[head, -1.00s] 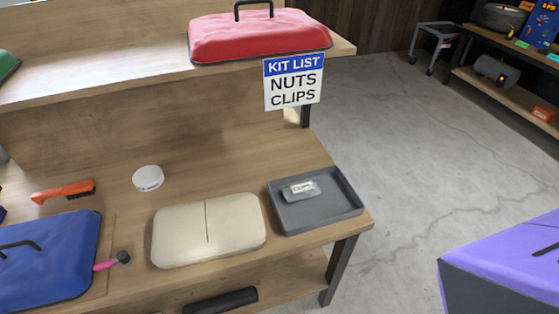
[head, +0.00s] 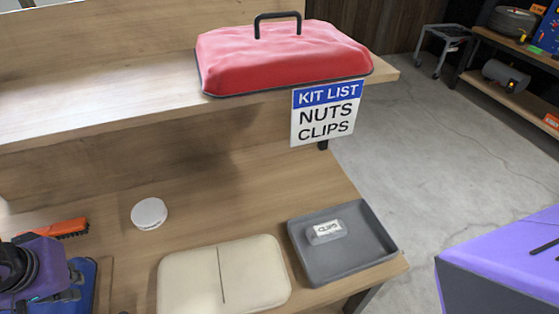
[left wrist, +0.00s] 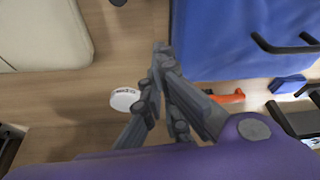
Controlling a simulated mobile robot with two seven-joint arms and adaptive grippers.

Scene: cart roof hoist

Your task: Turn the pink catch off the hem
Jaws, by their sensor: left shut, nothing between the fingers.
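The pink catch does not show clearly now. Only a small dark knob, likely its end, peeks in at the bottom edge of the head view and at the top edge of the left wrist view (left wrist: 118,2). The blue cover (left wrist: 225,40) lies on the bench; in the head view my left arm hides much of it. My left gripper (left wrist: 160,47) is shut and empty. Its fingertips appear beside the cover's hem, close to its edge in the wrist picture; I cannot tell whether they touch. My right gripper is out of view.
A cream case (head: 225,280), a grey tray (head: 350,272) holding a clips packet (head: 326,231), a white round tub (head: 149,213) and an orange brush (head: 62,228) are on the bench. A red cover (head: 280,60) sits on the shelf above, with a kit list sign (head: 326,112).

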